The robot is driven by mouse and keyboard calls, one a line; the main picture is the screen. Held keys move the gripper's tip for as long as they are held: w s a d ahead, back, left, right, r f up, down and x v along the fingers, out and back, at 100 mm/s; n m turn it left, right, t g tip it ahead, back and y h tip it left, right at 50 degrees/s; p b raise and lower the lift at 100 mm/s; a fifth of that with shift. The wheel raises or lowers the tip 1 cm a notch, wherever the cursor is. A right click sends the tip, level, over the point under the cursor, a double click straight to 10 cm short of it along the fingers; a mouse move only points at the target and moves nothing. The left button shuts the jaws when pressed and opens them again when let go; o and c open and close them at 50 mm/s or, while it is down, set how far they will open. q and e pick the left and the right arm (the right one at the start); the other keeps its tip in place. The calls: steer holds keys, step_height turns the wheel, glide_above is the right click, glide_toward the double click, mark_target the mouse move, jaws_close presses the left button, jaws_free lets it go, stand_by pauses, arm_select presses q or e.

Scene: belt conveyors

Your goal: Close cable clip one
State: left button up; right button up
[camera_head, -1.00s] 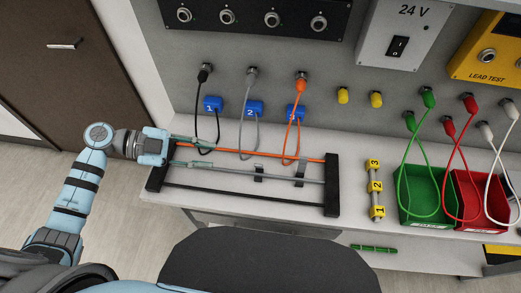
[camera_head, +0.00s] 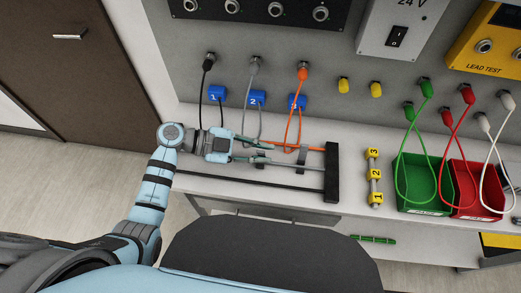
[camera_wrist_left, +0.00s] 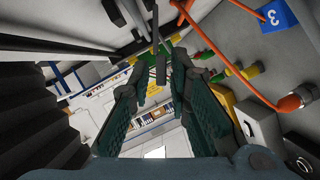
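My left gripper (camera_head: 268,153) reaches in from the left over the cable rack, its green fingers spread apart. In the left wrist view its fingers (camera_wrist_left: 155,80) are also apart, with dark parts just beyond the tips. A small grey clip (camera_head: 260,164) sits on the rack at the fingertips, partly hidden by them. A second grey clip (camera_head: 303,155) stands farther right, clear of the gripper. I cannot read a number on either clip. Blue tags 1 (camera_head: 217,94), 2 (camera_head: 258,98) and 3 (camera_head: 298,102) hang on the black, grey and orange cables. My right gripper is out of view.
The rack's black end bar (camera_head: 332,172) stands right of the clips. Yellow blocks numbered 1 to 3 (camera_head: 374,173) sit on a grey bar. Green (camera_head: 424,192) and red (camera_head: 474,196) bins stand farther right. Sockets and hanging cables line the wall behind.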

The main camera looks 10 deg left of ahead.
arm_select(q)
steer(key=shift+w, duration=0.1)
jaws_close()
steer(key=shift+s+f+m+t, duration=0.3)
steer(key=shift+s+m+t, duration=0.1)
steer(key=shift+s+m, duration=0.25)
steer(key=shift+s+f+m+t+h+b, duration=0.35)
steer(key=shift+f+m+t+b, duration=0.3)
steer(key=shift+m, duration=0.4)
steer(key=shift+s+f+m, duration=0.1)
steer(key=shift+s+m, duration=0.05)
steer(key=shift+m, duration=0.15)
steer(key=shift+o, duration=2.1)
jaws_free()
